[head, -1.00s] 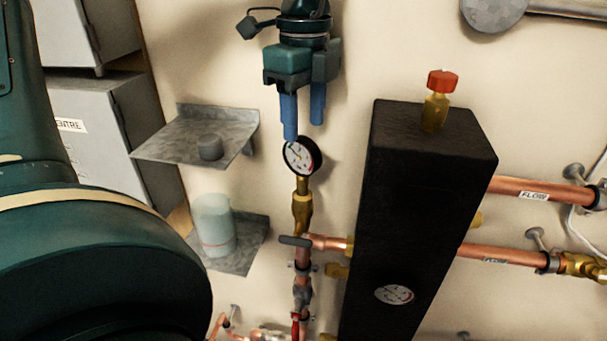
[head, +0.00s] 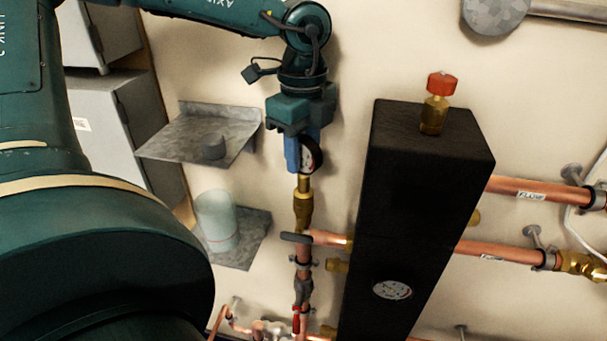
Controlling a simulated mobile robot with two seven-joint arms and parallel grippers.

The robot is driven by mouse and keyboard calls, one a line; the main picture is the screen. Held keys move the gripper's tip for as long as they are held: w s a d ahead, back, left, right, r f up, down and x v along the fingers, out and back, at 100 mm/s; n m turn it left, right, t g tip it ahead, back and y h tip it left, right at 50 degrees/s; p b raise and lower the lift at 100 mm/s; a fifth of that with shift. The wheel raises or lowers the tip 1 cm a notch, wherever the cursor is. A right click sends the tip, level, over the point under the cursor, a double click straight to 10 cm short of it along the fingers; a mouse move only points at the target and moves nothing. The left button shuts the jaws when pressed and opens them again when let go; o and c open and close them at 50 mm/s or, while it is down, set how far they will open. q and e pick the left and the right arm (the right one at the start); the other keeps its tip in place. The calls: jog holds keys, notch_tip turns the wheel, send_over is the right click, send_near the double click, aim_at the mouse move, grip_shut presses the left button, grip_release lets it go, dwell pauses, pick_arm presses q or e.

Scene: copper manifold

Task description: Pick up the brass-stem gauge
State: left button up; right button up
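The brass-stem gauge (head: 311,157) has a round white dial with a black rim. It stands upright on a brass stem (head: 303,203) above a copper pipe, left of the black block. My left gripper (head: 301,154) points down from above at the gauge's dial. One blue finger covers the left part of the dial. The other finger is mostly hidden at the dial, so I cannot tell whether the fingers touch or clamp it. My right gripper is not in view.
The tall black block (head: 425,190) stands close on the right, with a red-capped brass valve (head: 437,103) on top. Two grey wall shelves (head: 180,140) are on the left; the lower one holds a translucent cylinder (head: 214,222). Copper pipes run right and below.

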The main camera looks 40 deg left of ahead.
pick_arm(q)
grip_shut()
jog(key=shift+r, duration=0.15)
dwell(0.5)
